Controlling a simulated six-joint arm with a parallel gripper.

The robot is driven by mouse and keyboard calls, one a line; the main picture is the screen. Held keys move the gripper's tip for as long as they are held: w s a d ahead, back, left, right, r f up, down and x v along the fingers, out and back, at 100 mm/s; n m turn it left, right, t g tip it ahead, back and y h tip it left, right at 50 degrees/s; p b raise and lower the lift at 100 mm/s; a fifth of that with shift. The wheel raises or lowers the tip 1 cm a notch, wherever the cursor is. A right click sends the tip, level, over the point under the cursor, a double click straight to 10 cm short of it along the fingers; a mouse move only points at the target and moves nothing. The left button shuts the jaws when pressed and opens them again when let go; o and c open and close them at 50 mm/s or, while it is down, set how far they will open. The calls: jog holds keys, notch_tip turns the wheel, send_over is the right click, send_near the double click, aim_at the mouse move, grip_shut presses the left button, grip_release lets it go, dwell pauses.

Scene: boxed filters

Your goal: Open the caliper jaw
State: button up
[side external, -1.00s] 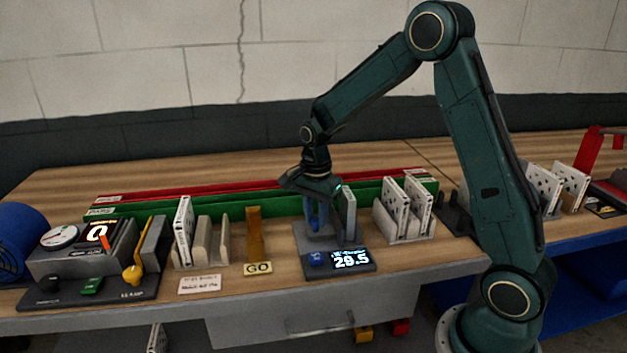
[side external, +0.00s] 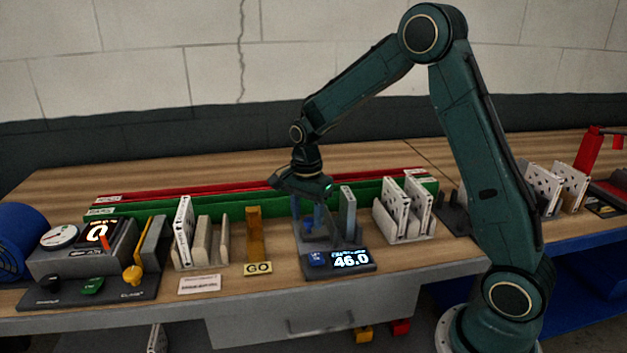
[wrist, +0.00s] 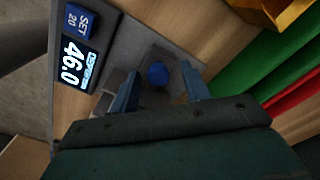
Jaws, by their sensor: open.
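The caliper (side external: 330,271) is a dark grey device near the front of the bench, with a lit display (side external: 351,260) reading 46.0. An upright grey jaw plate (side external: 348,213) stands at its right side. In the wrist view, a round blue knob (wrist: 158,75) sits on the caliper between my fingers. My gripper (side external: 308,224) is open, pointing down over the caliper's left part. In the wrist view my gripper (wrist: 160,72) has one blue finger on each side of the knob; I cannot tell whether either touches it. The sliding jaw is mostly hidden behind my fingers.
A yellow GO gauge (side external: 254,235) stands left of the caliper, and a rack of white filters (side external: 404,210) stands right. Green (side external: 275,203) and red (side external: 220,187) rails run behind. A clamp station (side external: 90,250) is at far left. The bench front is mostly clear.

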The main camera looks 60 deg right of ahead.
aim_at(307, 220)
notch_tip(307, 220, up, 14)
jog(key=shift+f, duration=0.15)
dwell(0.5)
jog(key=s+a+r+n+t, duration=0.1)
jog(key=s+a+r+n, duration=0.2)
jog(key=s+n, duration=0.25)
jog(key=s+a+r+n+t, duration=0.2)
jog(key=s+r+n, duration=0.15)
jog(key=s, duration=0.35)
jog(key=s+a+f+n+t, duration=0.1)
jog(key=s+n, duration=0.3)
jog(key=s, duration=0.2)
jog(key=s+a+f+n+t, duration=0.1)
jog(key=s+a+f+n, duration=0.1)
jog(key=s+n, duration=0.3)
jog(key=shift+s+t, duration=0.3)
jog(key=shift+s, duration=0.5)
